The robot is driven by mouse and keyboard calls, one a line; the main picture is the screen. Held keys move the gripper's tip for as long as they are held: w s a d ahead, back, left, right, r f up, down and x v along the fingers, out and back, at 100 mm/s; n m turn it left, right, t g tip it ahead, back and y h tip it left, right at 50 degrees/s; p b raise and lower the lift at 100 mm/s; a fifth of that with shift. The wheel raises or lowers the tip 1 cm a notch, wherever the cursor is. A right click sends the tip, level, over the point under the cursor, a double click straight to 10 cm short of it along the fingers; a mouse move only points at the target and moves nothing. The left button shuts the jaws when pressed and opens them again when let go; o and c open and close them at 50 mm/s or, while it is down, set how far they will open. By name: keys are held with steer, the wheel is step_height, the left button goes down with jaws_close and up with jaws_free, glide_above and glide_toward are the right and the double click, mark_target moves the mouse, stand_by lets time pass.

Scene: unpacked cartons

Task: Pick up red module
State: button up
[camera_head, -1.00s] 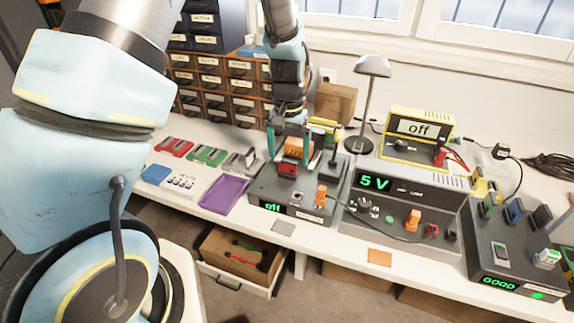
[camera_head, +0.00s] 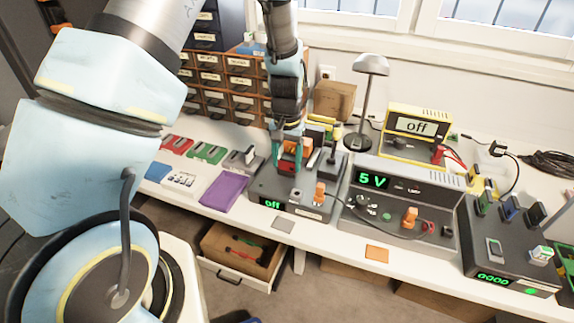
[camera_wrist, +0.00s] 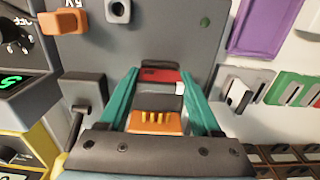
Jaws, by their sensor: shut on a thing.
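The red module (camera_head: 288,164) sits at the top of the grey device with the "off" display (camera_head: 268,192). My gripper (camera_head: 290,163) is down over that device, its teal fingers on either side of the module. In the wrist view the red module (camera_wrist: 159,75) lies between the teal fingertips (camera_wrist: 160,80), with a grey part nearer the camera. My gripper is shut on it. I cannot tell whether the module is still seated in the device.
Red and green holders (camera_head: 205,152) and a purple tray (camera_head: 223,192) lie to the left. A lever switch (camera_head: 331,160) and an orange plug (camera_head: 319,190) stand close on the right. The "5 V" supply (camera_head: 395,205) is further right. An open drawer (camera_head: 240,250) juts out below.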

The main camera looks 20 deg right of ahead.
mark_target(287, 158)
jaws_close()
stand_by(0.4)
step_height(287, 158, up, 9)
steer(key=shift+f+b, duration=0.1)
steer(key=shift+b, duration=1.1)
steer(key=shift+r, duration=0.65)
